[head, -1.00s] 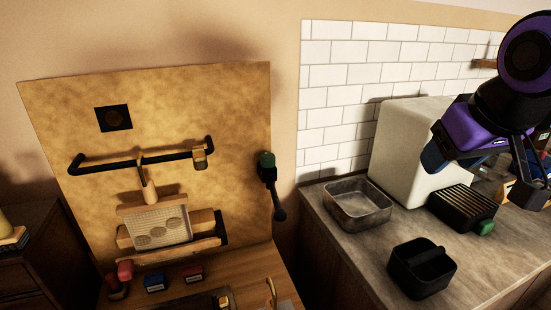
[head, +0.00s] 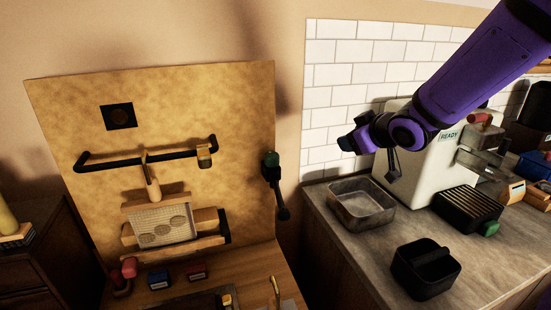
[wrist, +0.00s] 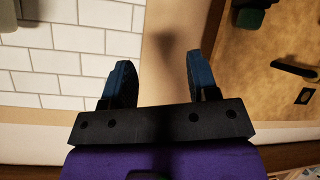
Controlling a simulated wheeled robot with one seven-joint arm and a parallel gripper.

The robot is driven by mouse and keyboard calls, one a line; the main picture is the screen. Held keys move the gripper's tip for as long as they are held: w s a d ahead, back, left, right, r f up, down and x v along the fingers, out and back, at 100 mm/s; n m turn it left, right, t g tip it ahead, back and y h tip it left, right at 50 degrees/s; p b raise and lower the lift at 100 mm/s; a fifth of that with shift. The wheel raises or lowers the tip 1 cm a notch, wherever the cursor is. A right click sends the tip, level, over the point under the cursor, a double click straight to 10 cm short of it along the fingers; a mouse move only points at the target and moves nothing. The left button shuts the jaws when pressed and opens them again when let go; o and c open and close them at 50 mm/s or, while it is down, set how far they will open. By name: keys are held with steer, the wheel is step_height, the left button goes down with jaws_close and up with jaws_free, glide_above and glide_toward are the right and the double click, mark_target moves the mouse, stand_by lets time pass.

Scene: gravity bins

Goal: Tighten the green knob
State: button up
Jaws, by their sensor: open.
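A green knob (head: 270,159) sits on a black fitting at the right edge of the upright tan board (head: 250,100), with a dark lever hanging below it. A dark green piece (wrist: 250,18) at the top of the wrist view looks like the same knob, partly cut off. My gripper (head: 352,135) is in the air to the right of the knob, in front of the white tiles, clearly apart from it. In the wrist view its two blue fingers (wrist: 160,62) are spread with nothing between them.
A metal tray (head: 360,203), a black bin (head: 427,268) and a white machine (head: 405,170) stand on the right counter. A black drip tray (head: 468,205) with a green end is beside the machine. A black bar (head: 150,155) sticks out from the board.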

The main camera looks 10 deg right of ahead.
steer(key=w+a+f+n+y, duration=0.2)
steer(key=w+a+f+y, duration=0.1)
steer(key=a+f+y, duration=0.2)
steer(key=n+g+y, duration=0.2)
steer(key=y, duration=0.5)
glide_toward(275, 155)
steer(key=x, duration=1)
steer(key=shift+d+f, duration=0.1)
steer(key=shift+f, duration=0.3)
steer(key=shift+t, duration=0.4)
steer(key=c, duration=0.6)
